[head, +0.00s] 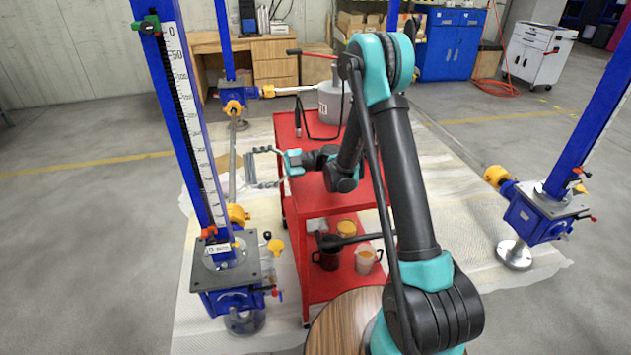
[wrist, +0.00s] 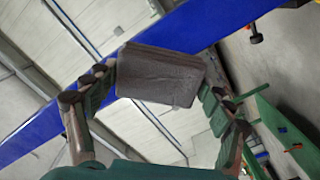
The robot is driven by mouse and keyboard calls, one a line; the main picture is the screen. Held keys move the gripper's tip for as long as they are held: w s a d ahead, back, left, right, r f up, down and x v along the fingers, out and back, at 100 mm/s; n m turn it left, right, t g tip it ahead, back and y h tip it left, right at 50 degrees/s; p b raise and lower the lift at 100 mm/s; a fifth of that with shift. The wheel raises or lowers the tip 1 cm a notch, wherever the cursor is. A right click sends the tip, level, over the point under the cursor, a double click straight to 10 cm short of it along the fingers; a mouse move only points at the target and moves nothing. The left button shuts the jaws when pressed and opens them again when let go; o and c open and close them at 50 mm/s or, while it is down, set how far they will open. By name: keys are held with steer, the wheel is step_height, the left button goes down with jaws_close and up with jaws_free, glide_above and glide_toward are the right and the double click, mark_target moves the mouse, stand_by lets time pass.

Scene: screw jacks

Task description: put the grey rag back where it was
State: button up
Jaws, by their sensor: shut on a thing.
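The grey rag (wrist: 160,75) shows in the wrist view as a folded, dark grey-brown block between my fingers. My gripper (wrist: 156,88) is shut on it, one finger at each side. In the head view my gripper (head: 251,168) reaches left past the left edge of the red cart (head: 318,204), in the air, with its fingers pointing left.
A blue screw jack column with a scale (head: 186,110) stands left of my gripper. A grey can (head: 333,103) with a black hose stands on the cart's top. A dark mug (head: 327,258) and a pale cup (head: 366,260) stand on its lower shelf. Another jack (head: 543,213) stands right.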

step_height(320, 180, up, 12)
steer(key=m+t+h, duration=0.4)
steer(key=m+h, duration=0.5)
steer(key=h, duration=0.8)
glide_above(352, 193)
step_height(352, 193, down, 19)
steer(key=shift+f, duration=0.2)
steer(key=o, duration=1.1)
steer(key=shift+c, duration=0.2)
